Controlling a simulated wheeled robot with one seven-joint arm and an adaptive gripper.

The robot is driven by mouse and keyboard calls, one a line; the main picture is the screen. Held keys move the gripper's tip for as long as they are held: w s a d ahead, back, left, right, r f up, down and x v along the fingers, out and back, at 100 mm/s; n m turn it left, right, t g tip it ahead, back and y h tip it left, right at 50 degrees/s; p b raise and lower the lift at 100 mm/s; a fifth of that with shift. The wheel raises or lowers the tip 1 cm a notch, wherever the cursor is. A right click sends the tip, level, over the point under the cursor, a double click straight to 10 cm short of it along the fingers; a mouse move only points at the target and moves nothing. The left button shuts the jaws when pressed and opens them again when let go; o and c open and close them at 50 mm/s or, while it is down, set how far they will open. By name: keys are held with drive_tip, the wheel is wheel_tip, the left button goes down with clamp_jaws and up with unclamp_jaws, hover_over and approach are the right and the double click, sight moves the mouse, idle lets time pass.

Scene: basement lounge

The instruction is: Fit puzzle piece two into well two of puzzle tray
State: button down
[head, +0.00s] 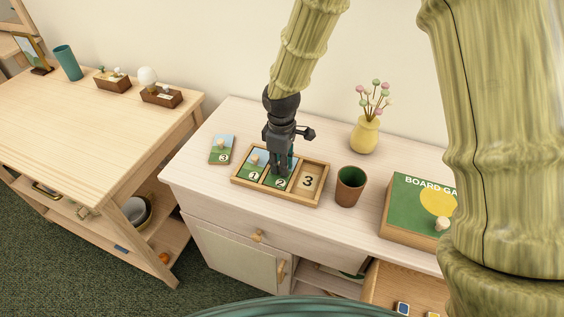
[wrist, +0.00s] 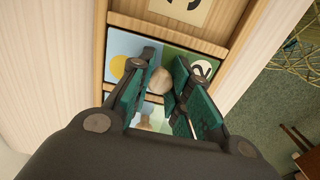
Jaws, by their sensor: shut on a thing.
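The wooden puzzle tray (head: 275,194) lies on the pale cabinet top, with three wells in a row. Puzzle piece two (head: 281,183), green with a white 2, is at the middle well. In the wrist view, piece two (wrist: 200,68) lies between the tray's dividers (wrist: 165,35); I cannot tell if it is flush. My gripper (head: 281,172) points down over it, and in the wrist view its teal-padded fingers (wrist: 160,82) are closed around the round wooden knob. Piece one (head: 254,165) sits in the left well. The right well (head: 312,181) is empty, showing a 3.
Piece three (head: 222,150) lies left of the tray. A board game box (head: 405,212) is further right. A wooden table (head: 75,125) stands at left.

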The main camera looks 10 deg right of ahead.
drive_tip(key=shift+f, duration=0.15)
drive_tip(key=c, duration=1.3)
unclamp_jaws()
drive_tip(key=shift+c, duration=0.2)
wheel_tip(320, 180, up, 12)
drive_tip(key=b, duration=0.1)
drive_tip(key=shift+r, duration=0.2)
